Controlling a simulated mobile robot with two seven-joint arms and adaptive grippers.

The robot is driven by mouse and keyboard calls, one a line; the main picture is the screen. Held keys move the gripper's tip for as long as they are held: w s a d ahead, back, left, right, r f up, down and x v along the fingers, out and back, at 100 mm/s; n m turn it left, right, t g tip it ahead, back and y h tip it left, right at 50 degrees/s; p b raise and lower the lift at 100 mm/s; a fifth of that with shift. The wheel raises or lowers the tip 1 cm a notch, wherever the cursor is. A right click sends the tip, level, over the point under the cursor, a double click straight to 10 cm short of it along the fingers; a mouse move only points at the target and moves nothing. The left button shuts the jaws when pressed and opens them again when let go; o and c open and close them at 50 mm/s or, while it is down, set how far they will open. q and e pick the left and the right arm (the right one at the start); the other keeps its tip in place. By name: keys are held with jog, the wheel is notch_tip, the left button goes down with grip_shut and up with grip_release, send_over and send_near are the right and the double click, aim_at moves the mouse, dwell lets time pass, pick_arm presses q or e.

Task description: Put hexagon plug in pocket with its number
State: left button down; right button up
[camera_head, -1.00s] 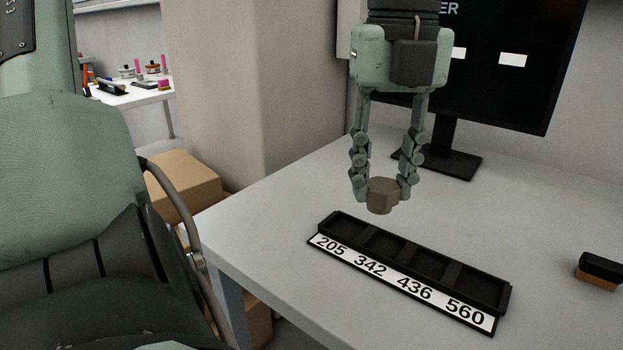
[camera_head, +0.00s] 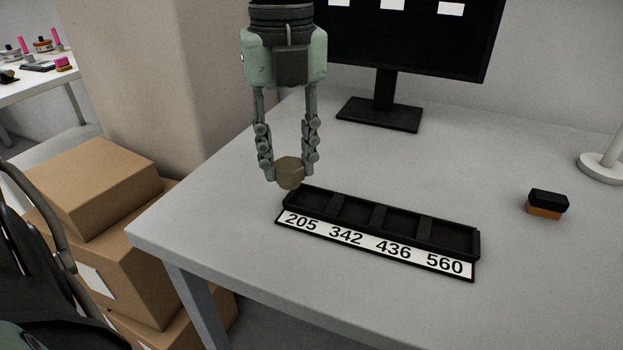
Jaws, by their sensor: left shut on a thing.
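My left gripper (camera_head: 289,172) points down over the table and is shut on the hexagon plug (camera_head: 289,173), a brownish-tan six-sided piece. No number on the plug can be read. The black pocket tray (camera_head: 478,244) lies on the table, with pockets in a row and a white label strip (camera_head: 374,246) reading 205, 342, 436 and 560 from left to right. The plug appears just behind and above the tray's left end, near the 205 pocket; its exact height is hard to tell. The pockets look empty. My right gripper is not in view.
A monitor on a black stand (camera_head: 379,114) stands at the back of the table (camera_head: 350,300). A black and orange block (camera_head: 547,204) lies right of the tray, near a white round base (camera_head: 603,168). Cardboard boxes (camera_head: 95,185) are stacked beside the table's left edge.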

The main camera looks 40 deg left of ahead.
pick_arm(q)
jog(key=w+f, duration=0.2)
jog(key=w, duration=0.1)
jog(key=w+f, duration=0.1)
jog(key=w, duration=0.1)
jog(key=shift+p, duration=0.3)
jog(key=shift+w+f, duration=0.4)
jog(key=shift+w, duration=0.05)
notch_tip(320, 180, down, 3)
jog(key=shift+a+f+p, duration=0.1)
jog(key=shift+f+p, duration=0.05)
jog(key=shift+p, duration=0.15)
jog(key=shift+f, duration=0.25)
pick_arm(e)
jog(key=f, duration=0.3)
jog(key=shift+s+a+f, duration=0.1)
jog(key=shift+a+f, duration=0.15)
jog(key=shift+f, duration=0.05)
